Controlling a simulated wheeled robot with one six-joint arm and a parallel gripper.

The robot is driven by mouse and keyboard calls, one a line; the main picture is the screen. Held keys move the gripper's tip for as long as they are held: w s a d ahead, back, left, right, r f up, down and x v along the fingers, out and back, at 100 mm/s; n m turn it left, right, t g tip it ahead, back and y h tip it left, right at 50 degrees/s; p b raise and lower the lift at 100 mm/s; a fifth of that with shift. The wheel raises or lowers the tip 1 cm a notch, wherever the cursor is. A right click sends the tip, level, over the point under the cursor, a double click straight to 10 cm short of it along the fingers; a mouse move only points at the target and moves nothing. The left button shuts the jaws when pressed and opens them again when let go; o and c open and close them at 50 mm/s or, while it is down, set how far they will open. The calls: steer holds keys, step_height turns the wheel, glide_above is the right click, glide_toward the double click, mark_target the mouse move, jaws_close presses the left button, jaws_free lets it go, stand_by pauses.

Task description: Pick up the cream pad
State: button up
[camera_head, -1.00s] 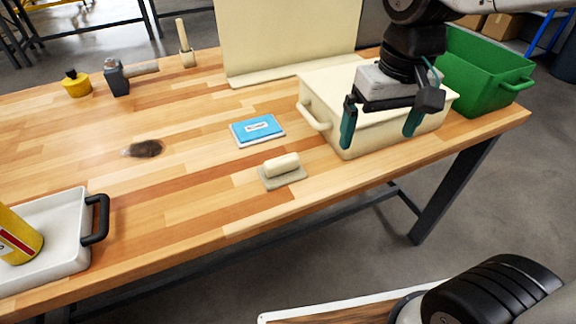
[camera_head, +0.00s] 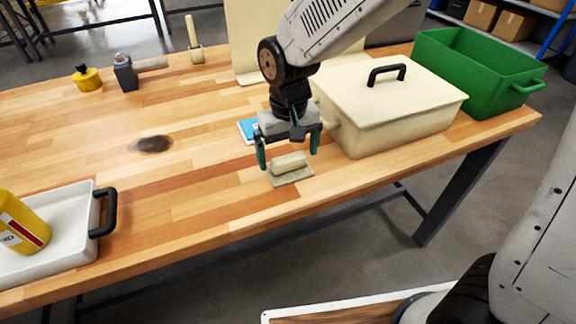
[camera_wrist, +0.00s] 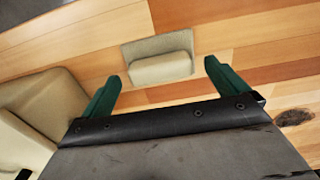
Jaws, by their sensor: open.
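The cream pad (camera_head: 289,164) lies on the wooden table near its front edge. It has a flat grey-beige base and a rounded cream block on top. My gripper (camera_head: 288,160) is open and empty, with dark green fingers hanging above the pad in the head view. In the wrist view the pad (camera_wrist: 160,62) shows beyond the fingertips, roughly centred between the open fingers of my gripper (camera_wrist: 162,70). The fingers do not appear to touch it.
A lidded cream box (camera_head: 391,112) stands close to the right of my gripper, with a green bin (camera_head: 480,72) beyond it. A blue-topped packet (camera_head: 247,128) is partly hidden behind my gripper. A white tray (camera_head: 70,240) holds a yellow container (camera_head: 20,226). A dark stain (camera_head: 151,144) marks the tabletop.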

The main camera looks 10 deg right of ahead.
step_height(320, 180, down, 2)
steer(key=shift+f, duration=0.2)
steer(key=c, duration=1.1)
steer(key=shift+r, duration=0.85)
step_height(320, 180, up, 2)
steer(key=shift+s+r, duration=0.1)
steer(key=shift+s, duration=0.05)
steer(key=s, duration=0.5)
steer(key=s+d, duration=0.1)
steer(key=s, duration=0.4)
steer(key=s+d+r, duration=0.1)
steer(key=s, duration=0.4)
steer(key=shift+s+r, duration=0.1)
steer(key=shift+s, duration=0.2)
